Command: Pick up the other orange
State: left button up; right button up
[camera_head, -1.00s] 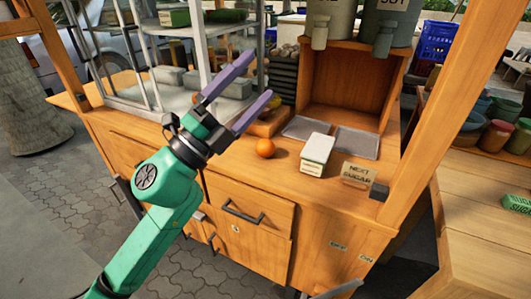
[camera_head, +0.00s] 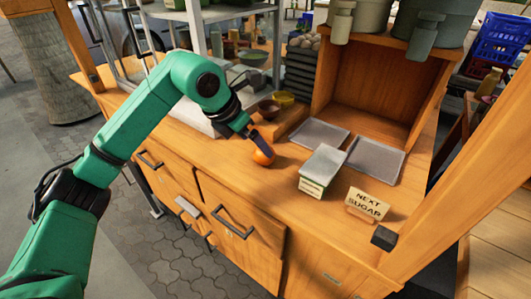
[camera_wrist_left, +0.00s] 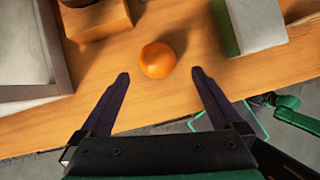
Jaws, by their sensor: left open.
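An orange (camera_head: 265,155) sits on the wooden counter near its front edge, in front of a wooden board with bowls. My left gripper (camera_head: 254,141) reaches down to it from the upper left, and a dark finger partly overlaps the orange in the head view. In the left wrist view the orange (camera_wrist_left: 158,60) lies just ahead of and between the two fingertips of my left gripper (camera_wrist_left: 160,74). The fingers are spread wide, with gaps to the fruit on both sides, and hold nothing.
A white-topped green box (camera_head: 323,168) stands right of the orange, with grey trays (camera_head: 376,158) behind it. A "Next sugar" sign (camera_head: 367,203) is farther right. A metal-framed glass case (camera_head: 185,55) stands left. The counter right around the orange is clear.

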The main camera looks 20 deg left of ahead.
aim_at(259, 158)
pick_arm(q)
jog(key=x, duration=0.7)
jog(key=shift+w+r+p, duration=0.15)
jog(key=shift+w+p, duration=0.2)
jog(key=shift+p, duration=0.05)
jog(key=shift+w, duration=0.15)
jog(key=c, duration=1.4)
pick_arm(e)
jog(key=shift+w+d+r, duration=0.2)
jog(key=shift+w+r, duration=0.05)
jog(key=shift+w, duration=0.15)
jog(key=shift+w+d+r, duration=0.2)
jog(key=shift+w, duration=0.2)
